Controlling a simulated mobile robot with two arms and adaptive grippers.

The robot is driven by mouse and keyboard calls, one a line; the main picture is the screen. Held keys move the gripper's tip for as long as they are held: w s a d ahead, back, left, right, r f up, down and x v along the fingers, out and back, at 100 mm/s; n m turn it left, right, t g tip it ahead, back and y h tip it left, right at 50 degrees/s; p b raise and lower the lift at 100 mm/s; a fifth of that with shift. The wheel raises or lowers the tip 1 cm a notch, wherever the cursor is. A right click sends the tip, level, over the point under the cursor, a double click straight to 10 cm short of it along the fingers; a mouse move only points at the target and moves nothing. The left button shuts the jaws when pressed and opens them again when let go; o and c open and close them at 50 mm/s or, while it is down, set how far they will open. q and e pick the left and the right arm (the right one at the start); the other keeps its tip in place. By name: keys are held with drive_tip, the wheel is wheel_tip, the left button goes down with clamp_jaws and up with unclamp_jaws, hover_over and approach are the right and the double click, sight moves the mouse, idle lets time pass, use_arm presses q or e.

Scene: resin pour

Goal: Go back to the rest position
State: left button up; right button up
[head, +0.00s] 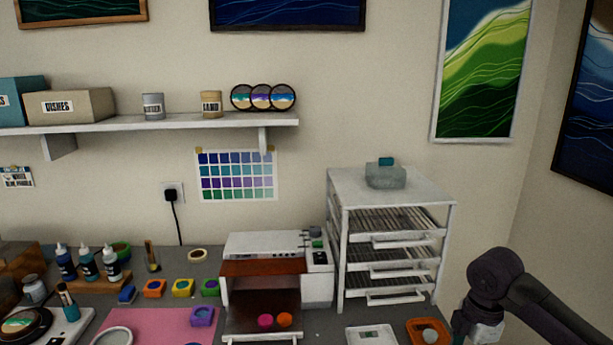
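My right arm comes in from the lower right. Its gripper (466,326) is low at the right, in front of the wall and right of the white drawer rack (338,240). The fingers are dark, small and partly cut off by the bottom edge, so I cannot tell whether they are open or shut. A pale, whitish shape (488,331) shows right beside the gripper; whether it is held or part of the wrist is unclear. My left gripper is not in view.
An orange tray (413,325) and a white device (360,336) stand left of the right gripper. A white machine (265,243) with an open front, bottles (88,266), small coloured blocks (183,289) and a pink mat (150,325) fill the grey table. A shelf (190,123) hangs above.

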drive_tip(key=s+a+f+m+y, duration=0.1)
drive_tip(key=s+a+f, duration=0.3)
drive_tip(key=a+f, duration=0.2)
drive_tip(key=s+a+f+m, duration=0.2)
drive_tip(key=s+a+f, duration=0.1)
drive_tip(key=a+f, duration=0.25)
drive_tip(key=s+a+f+m+t+y, duration=0.1)
drive_tip(key=s+a+m, duration=0.1)
drive_tip(key=s+m, duration=0.3)
drive_tip(key=s+a+f+m+t, duration=0.2)
drive_tip(key=s+m, duration=0.1)
drive_tip(key=s, duration=0.4)
drive_tip(key=s+d+m+h, duration=0.2)
drive_tip(key=s+d+m, duration=0.3)
drive_tip(key=s+m, duration=0.15)
wheel_tip(320, 180, down, 26)
drive_tip(key=s+g, duration=0.1)
drive_tip(key=s, duration=0.1)
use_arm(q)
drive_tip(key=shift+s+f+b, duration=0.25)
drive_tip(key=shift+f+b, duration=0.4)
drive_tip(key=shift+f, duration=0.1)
use_arm(e)
drive_tip(key=s+d+f+n+g, duration=0.1)
drive_tip(key=s+d+f, duration=0.1)
drive_tip(key=s+f, duration=1.4)
drive_tip(key=shift+s+d+f, duration=0.15)
drive_tip(key=shift+d+f, duration=0.25)
drive_tip(key=shift+f, duration=0.1)
